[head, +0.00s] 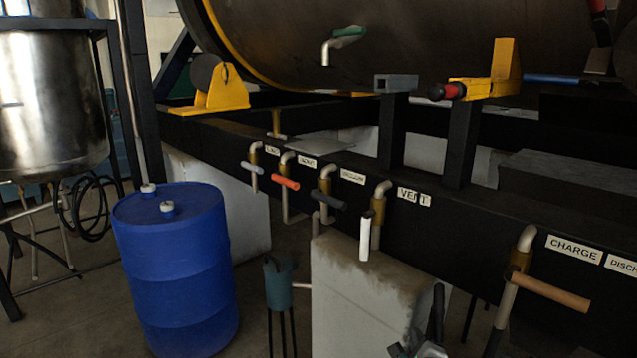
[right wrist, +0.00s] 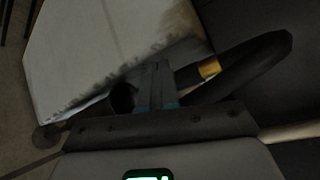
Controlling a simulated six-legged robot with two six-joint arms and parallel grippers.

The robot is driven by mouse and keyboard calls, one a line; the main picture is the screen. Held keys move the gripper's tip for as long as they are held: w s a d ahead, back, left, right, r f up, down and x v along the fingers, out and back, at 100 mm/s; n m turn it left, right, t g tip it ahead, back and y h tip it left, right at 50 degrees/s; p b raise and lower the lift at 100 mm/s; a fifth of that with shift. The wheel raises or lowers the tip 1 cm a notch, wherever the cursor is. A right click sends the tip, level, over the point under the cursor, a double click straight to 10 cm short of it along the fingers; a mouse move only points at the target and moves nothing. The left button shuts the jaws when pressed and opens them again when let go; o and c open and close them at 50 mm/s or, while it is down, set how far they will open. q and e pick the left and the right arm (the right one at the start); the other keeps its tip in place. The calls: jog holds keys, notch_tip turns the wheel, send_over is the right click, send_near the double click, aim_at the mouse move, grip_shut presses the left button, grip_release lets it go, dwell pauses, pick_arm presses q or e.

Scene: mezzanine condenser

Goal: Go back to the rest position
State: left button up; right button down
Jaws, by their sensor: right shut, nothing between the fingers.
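My right gripper (head: 424,345) is at the bottom edge of the head view, right of centre. It is dark and partly cut off by the frame. It is in front of the pale concrete block, below the VENT label. In the right wrist view the fingers of the right gripper (right wrist: 156,85) are together, with nothing seen between them. A dark pipe with a brass band (right wrist: 210,69) lies close beyond the fingers; I cannot tell whether they touch. My left gripper is in neither view.
A dark beam carries several valves with coloured handles, including a white handle (head: 365,236) and an orange-brown handle (head: 550,292). A stained concrete block (head: 350,300) stands below. A blue drum (head: 175,270) stands at left, with a small teal pot (head: 279,285) beside it. A large tank (head: 400,40) lies above.

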jog(key=s+a+f+n+g+y, duration=0.2)
jog(key=s+f+n+g, duration=0.2)
jog(key=s+f, duration=0.45)
jog(key=s+a+f+n+g+y, duration=0.1)
jog(key=s+a+f+n+g, duration=0.25)
jog(key=s+f, duration=0.5)
jog(key=s+a+f+n+g+y, duration=0.1)
jog(key=s+a+n+g, duration=0.1)
jog(key=s+n, duration=0.3)
jog(key=s+a+f+n+g, duration=0.1)
jog(key=s+n, duration=0.4)
jog(key=s, duration=0.5)
jog(key=s+a+f+n+g+y, duration=0.1)
jog(key=s+a+f+n+g, duration=0.1)
jog(key=s+n+g, duration=0.3)
jog(key=s, duration=0.3)
jog(key=shift+a+f+y, duration=0.3)
jog(key=shift+a+f, duration=0.05)
jog(key=shift+f, duration=0.05)
